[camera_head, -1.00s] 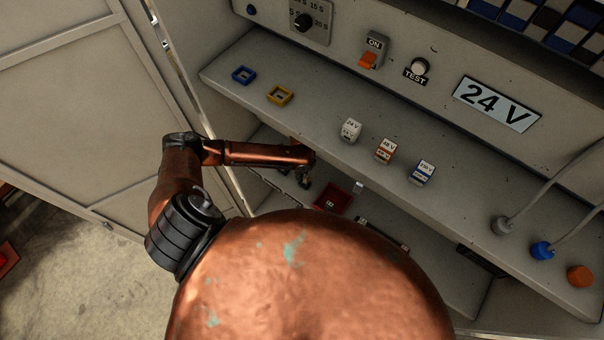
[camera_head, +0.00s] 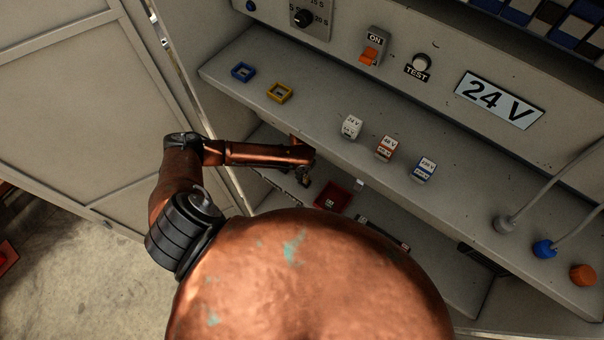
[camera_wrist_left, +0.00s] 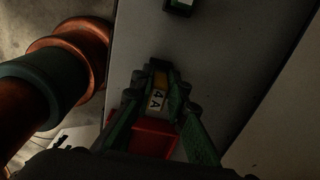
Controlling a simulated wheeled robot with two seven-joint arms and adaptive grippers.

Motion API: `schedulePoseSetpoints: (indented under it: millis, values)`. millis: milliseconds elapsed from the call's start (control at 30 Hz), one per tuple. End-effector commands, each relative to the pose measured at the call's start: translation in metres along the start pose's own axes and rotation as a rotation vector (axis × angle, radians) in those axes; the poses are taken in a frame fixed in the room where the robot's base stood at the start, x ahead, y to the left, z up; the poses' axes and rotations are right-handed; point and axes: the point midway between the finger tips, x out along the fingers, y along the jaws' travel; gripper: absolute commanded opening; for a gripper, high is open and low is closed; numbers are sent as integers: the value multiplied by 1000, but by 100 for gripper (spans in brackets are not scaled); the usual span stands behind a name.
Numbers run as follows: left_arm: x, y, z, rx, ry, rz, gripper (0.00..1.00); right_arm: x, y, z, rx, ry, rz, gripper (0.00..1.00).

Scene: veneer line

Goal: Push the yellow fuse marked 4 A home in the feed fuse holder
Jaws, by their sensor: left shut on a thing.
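My left gripper (camera_wrist_left: 158,82) is shut on the yellow fuse (camera_wrist_left: 161,80); the fuse's white label reads 4 A in the left wrist view. In the head view my left gripper (camera_head: 304,177) is small and dark, just below the front edge of the upper shelf, and the fuse cannot be made out there. A dark green block with a white label (camera_wrist_left: 180,5) is cut off at the top of the wrist view, apart from the fuse. I cannot tell whether it is the feed fuse holder. My right gripper is not in view.
A red tray (camera_head: 333,197) lies on the lower shelf beside the gripper. The upper shelf (camera_head: 310,105) carries a blue frame (camera_head: 243,72), a yellow frame (camera_head: 279,92) and three voltage-marked blocks (camera_head: 386,148). Its front edge (camera_head: 330,158) is close to my left gripper.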

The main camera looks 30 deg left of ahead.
Motion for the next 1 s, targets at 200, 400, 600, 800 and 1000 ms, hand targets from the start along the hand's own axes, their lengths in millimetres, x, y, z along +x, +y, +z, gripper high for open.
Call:
schedulePoseSetpoints:
  millis: [200,400,600,800,1000]
  values:
    - [6,0,0,0,0,0,0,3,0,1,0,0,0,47]
    - [11,0,0,0,0,0,0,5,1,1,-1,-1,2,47]
    - [12,0,0,0,1,0,19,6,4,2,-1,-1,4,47]
    - [12,0,0,0,1,0,33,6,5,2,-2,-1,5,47]
    - [12,0,0,0,0,0,34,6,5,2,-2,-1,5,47]
